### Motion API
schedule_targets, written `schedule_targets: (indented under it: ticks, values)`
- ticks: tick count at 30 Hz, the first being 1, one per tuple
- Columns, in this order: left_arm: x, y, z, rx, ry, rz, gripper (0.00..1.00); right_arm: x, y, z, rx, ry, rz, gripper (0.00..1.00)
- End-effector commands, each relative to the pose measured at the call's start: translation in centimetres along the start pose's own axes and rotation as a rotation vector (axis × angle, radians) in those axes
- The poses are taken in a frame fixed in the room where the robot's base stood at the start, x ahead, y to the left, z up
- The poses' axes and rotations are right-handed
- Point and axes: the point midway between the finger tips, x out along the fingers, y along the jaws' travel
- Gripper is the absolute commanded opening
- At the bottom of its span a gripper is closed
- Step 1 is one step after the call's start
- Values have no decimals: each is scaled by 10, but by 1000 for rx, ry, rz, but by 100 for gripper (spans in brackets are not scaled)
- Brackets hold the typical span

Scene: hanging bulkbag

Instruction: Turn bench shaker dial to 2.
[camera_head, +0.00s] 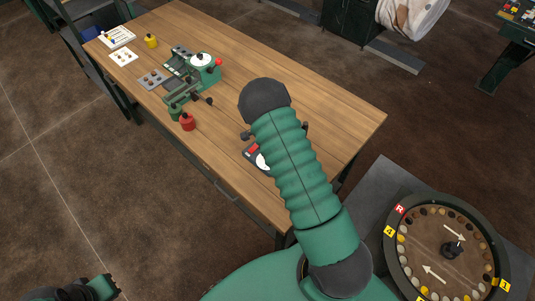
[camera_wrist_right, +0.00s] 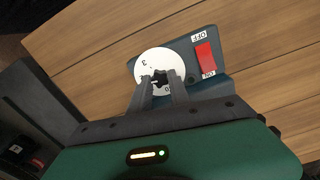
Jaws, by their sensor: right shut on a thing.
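The bench shaker (camera_wrist_right: 203,83) is a dark blue-grey box on the wooden table, with a red switch (camera_wrist_right: 205,57) between OFF and ON labels. Its white round dial (camera_wrist_right: 151,62) has printed numbers, a 3 near the upper left and a 0 near the bottom. My right gripper (camera_wrist_right: 160,80) is shut on the small black knob at the dial's middle. The fingers cover part of the scale, and I cannot tell the knob's setting. In the head view my right arm hides most of the shaker (camera_head: 250,153). My left gripper (camera_head: 88,290) is at the lower left, away from the table.
The wooden table (camera_head: 350,110) also holds a green machine (camera_head: 190,72), a red pot (camera_head: 187,122), a yellow pot (camera_head: 151,41) and white trays (camera_head: 117,37). A round rack (camera_head: 390,258) with several small pieces stands at the lower right. The table's right end is clear.

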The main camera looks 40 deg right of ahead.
Motion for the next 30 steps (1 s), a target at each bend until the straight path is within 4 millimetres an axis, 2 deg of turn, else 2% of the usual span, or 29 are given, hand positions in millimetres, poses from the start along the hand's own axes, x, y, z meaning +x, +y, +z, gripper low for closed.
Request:
schedule_targets:
  ticks: [1,2,7,16,19,23,30]
  values:
    - [0,0,0,0,0,0,0,2,1,3,-2,-6,4,0]
    - [0,0,0,0,0,0,0,2,1,4,-2,-6,4,24]
    - [0,0,0,0,0,0,0,1,1,2,-2,-4,2,45]
    - [0,0,0,0,0,0,0,-1,0,1,-1,-2,-1,45]
    - [2,0,0,0,0,0,0,-11,-1,1,-2,0,-4,45]
    - [6,0,2,0,0,0,0,-40,-2,1,-2,-1,-5,45]
    - [14,0,3,0,0,0,0,-112,-2,1,-2,-2,-5,45]
